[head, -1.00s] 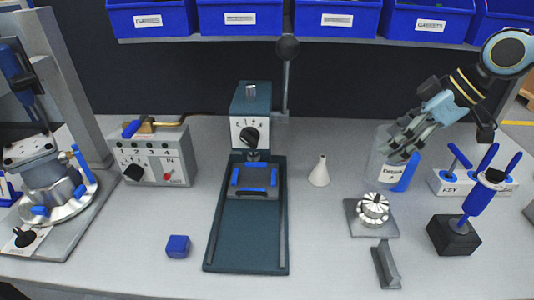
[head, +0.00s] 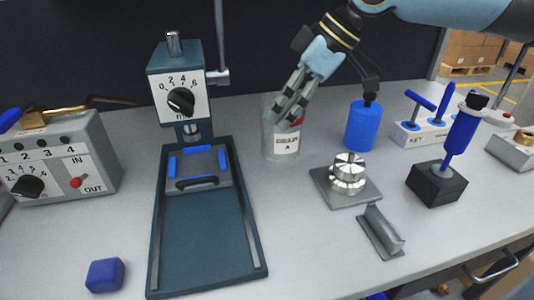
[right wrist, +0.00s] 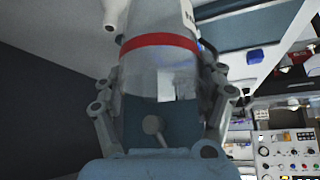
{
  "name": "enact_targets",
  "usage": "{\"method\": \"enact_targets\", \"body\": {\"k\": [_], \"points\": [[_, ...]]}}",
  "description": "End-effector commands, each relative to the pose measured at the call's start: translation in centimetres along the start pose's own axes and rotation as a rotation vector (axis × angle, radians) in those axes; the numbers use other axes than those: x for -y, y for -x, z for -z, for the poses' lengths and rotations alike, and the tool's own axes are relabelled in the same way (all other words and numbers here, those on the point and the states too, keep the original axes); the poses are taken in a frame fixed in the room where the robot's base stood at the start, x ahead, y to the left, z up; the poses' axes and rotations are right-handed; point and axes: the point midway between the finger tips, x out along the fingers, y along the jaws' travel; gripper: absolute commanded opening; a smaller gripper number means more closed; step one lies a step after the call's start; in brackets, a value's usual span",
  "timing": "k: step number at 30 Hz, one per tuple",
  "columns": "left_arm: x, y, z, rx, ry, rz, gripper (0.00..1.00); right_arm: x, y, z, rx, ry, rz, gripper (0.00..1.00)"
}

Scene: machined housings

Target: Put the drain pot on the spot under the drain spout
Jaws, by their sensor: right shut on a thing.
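A clear, pot-like vessel (head: 270,142) with a white label ending in "A" is in my right gripper (head: 287,112) in the head view, right of the teal press. I take it to be the drain pot. My right fingers are shut on it. In the right wrist view the pot (right wrist: 150,62) has a red band and sits between both fingers of my gripper (right wrist: 165,100). A thin brass pipe (head: 105,99) runs from the top of the grey valve box (head: 72,160) at left; I cannot tell whether it is the drain spout. My left gripper is out of view.
The teal press (head: 205,225) stands between the valve box and the pot. A blue block (head: 105,275) lies front left. A blue cylinder (head: 360,126), round metal fixture (head: 348,174), angled bracket (head: 380,232) and black-based blue tool (head: 437,184) are at right.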

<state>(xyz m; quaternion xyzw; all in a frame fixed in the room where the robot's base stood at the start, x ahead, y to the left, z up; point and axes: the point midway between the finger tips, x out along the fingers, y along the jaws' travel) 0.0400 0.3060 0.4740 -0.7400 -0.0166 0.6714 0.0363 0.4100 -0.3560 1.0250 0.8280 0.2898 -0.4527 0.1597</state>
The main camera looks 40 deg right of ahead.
Motion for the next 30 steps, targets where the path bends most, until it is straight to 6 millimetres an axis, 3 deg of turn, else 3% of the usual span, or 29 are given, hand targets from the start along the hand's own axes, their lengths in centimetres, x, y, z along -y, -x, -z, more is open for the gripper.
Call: {"method": "enact_targets", "body": {"k": [2, 11, 21, 30], "points": [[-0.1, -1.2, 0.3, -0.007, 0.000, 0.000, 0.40, 0.7, -1.2, 0.7, -0.014, -0.001, 0.001, 0.21], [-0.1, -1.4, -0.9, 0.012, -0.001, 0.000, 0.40, 1.9, -2.8, 1.2, -0.002, 0.000, -0.001, 0.21], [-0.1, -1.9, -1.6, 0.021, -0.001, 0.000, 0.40, 2.0, -6.2, -0.9, 0.000, -0.001, 0.000, 0.21], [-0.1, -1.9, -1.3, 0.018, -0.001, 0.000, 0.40, 1.9, -6.3, -1.0, 0.000, 0.001, -0.001, 0.21]]}}
